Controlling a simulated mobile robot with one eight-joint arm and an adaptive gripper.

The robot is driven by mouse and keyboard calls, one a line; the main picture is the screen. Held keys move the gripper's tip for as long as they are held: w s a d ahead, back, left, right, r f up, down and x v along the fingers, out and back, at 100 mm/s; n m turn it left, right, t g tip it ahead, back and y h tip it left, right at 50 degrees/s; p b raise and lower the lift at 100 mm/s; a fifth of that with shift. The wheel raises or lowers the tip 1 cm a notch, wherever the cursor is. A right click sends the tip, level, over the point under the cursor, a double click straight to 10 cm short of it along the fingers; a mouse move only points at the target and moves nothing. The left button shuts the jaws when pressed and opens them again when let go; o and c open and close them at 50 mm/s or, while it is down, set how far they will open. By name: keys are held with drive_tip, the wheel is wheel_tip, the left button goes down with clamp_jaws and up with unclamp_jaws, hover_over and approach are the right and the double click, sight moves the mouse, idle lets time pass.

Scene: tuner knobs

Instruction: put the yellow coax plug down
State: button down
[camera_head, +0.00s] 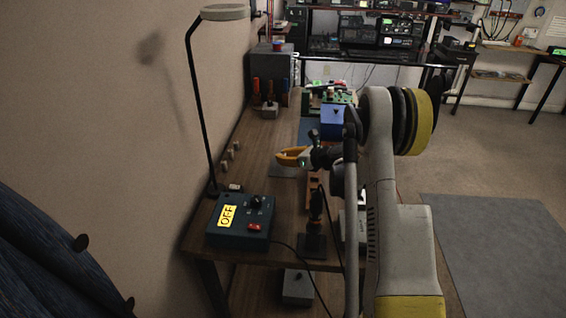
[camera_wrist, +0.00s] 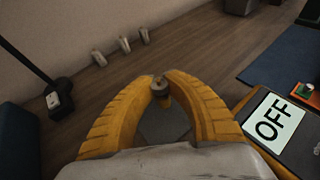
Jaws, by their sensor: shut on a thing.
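My gripper (camera_wrist: 160,88) has yellow-orange fingers that curve together at their tips. In the head view my gripper (camera_head: 278,158) is over the wooden bench, and the plug is too small to make out there. A grey many-sided pad (camera_wrist: 163,125) lies below and behind the fingertips in the wrist view. I cannot tell whether the plug touches anything below it.
A dark blue box (camera_head: 240,235) with a lit OFF sign stands at the near left. A lamp (camera_head: 200,110) rises behind it. Several small pegs (camera_wrist: 124,45) stand along the wall. Another OFF panel (camera_wrist: 272,122) is close on the right. Bare bench (camera_wrist: 185,50) lies beyond the fingertips.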

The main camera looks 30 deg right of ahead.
drive_tip(key=shift+f, duration=0.45)
drive_tip(key=shift+f, duration=0.1)
drive_tip(key=shift+f, duration=0.15)
drive_tip(key=c, duration=1.4)
unclamp_jaws()
drive_tip(key=shift+c, duration=0.2)
